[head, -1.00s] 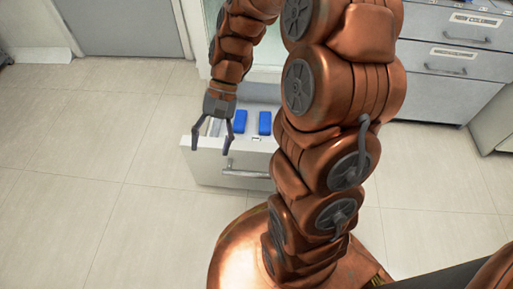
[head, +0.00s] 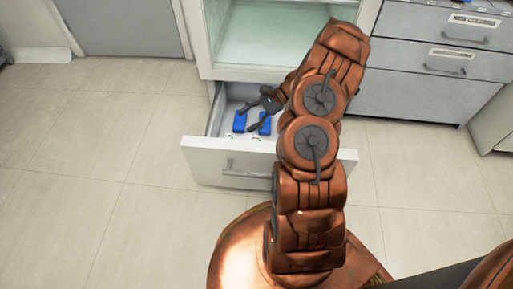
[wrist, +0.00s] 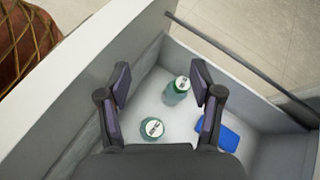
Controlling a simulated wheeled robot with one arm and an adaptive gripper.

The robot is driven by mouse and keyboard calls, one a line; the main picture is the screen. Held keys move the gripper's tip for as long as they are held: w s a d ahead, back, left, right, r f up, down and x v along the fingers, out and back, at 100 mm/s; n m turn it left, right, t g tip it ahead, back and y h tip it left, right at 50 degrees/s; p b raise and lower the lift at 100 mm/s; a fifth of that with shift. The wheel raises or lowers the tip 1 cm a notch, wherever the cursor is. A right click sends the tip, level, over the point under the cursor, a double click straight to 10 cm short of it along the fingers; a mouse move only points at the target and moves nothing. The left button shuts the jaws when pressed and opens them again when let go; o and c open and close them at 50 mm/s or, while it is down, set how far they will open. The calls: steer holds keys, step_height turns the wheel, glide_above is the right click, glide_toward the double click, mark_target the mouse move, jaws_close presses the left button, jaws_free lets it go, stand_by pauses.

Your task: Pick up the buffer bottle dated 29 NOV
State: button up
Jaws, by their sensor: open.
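One bottle (wrist: 176,92) is farther toward the drawer's corner, and the other bottle (wrist: 152,128) is nearer to my gripper's palm. Dark marks show on the caps, but I cannot read a date on either. My gripper (wrist: 160,80) is open above the drawer, with both bottles showing between its fingers. It holds nothing. In the head view my gripper (head: 249,116) is over the drawer, partly hidden by my arm, and the bottles cannot be made out.
Blue blocks lie in the drawer: one (head: 239,122) at the left, another (head: 265,124) beside the gripper. A blue block (wrist: 226,135) also shows right of the bottles. The drawer's front (head: 222,160) and side walls enclose them. A grey cabinet (head: 440,60) stands at the right.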

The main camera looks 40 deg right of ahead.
mark_target(259, 138)
steer(key=s+d+f+m+t+h, duration=0.1)
steer(key=s+d+f+m+t, duration=0.15)
steer(key=d+f, duration=0.35)
steer(key=s+d+f+m+t, duration=0.1)
steer(key=s+d+f+m, duration=0.15)
steer(key=d+f, duration=0.3)
steer(key=shift+m, duration=0.4)
steer(key=shift+w+r+b+x, duration=0.15)
steer(key=shift+b+x, duration=0.35)
steer(key=shift+x, duration=0.9)
steer(key=shift+w+r+b+x, duration=0.15)
steer(key=shift+b+x, duration=0.4)
steer(key=shift+x, duration=0.85)
steer(key=shift+w+b+x, duration=0.15)
steer(key=shift+b+x, duration=0.35)
steer(key=shift+x, duration=0.95)
steer(key=shift+d, duration=0.15)
steer(key=shift+c, duration=0.3)
jaws_close()
